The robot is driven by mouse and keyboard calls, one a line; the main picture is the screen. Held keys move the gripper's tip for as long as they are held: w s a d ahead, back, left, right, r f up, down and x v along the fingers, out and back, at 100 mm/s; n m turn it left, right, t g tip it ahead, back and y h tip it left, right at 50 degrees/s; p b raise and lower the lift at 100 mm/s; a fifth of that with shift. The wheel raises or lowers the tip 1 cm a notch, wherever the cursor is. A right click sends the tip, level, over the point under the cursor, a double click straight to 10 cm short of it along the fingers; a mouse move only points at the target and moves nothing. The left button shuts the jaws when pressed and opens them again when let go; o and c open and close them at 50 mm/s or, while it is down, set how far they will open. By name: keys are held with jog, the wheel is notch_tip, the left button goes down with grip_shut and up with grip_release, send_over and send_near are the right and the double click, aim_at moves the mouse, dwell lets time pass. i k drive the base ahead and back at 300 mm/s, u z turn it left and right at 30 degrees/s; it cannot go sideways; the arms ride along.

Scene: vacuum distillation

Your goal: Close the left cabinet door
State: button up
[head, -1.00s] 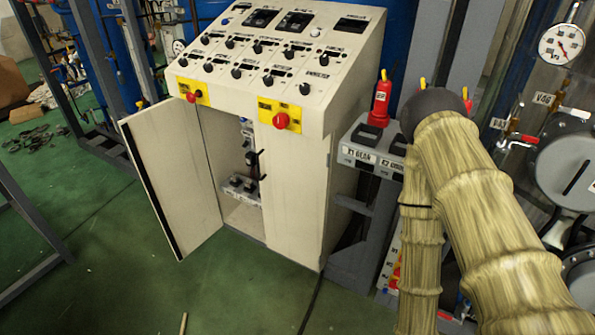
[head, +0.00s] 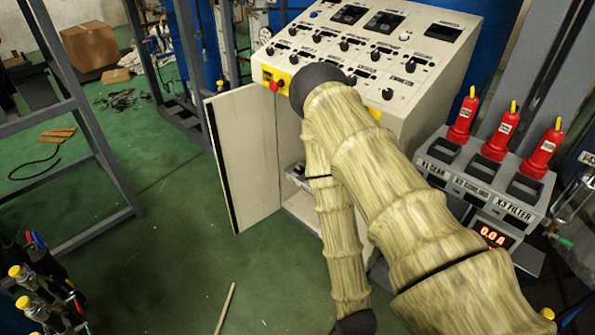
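The left cabinet door (head: 245,155) is a cream panel with a dark edge strip. It stands swung open at the left front of the cream control cabinet (head: 440,80). The cabinet's lower opening shows beside it, partly hidden behind my arm. The right door is hidden by my arm. My arm, in a tan ribbed cover, crosses the middle and right of the view in front of the cabinet. My gripper is not visible; the arm's lower link runs out of the picture at the bottom. No contact with the door is visible.
A bank of red-handled switches (head: 487,170) stands to the right. A grey metal frame (head: 85,130) is at the left, and a cluster of dark parts with yellow caps (head: 40,290) at the lower left. A thin stick (head: 225,308) lies on the open green floor before the door.

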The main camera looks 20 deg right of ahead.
aim_at(242, 120)
jog(key=u, duration=0.7)
jog(key=i, duration=4.6)
jog(key=z, duration=3.85)
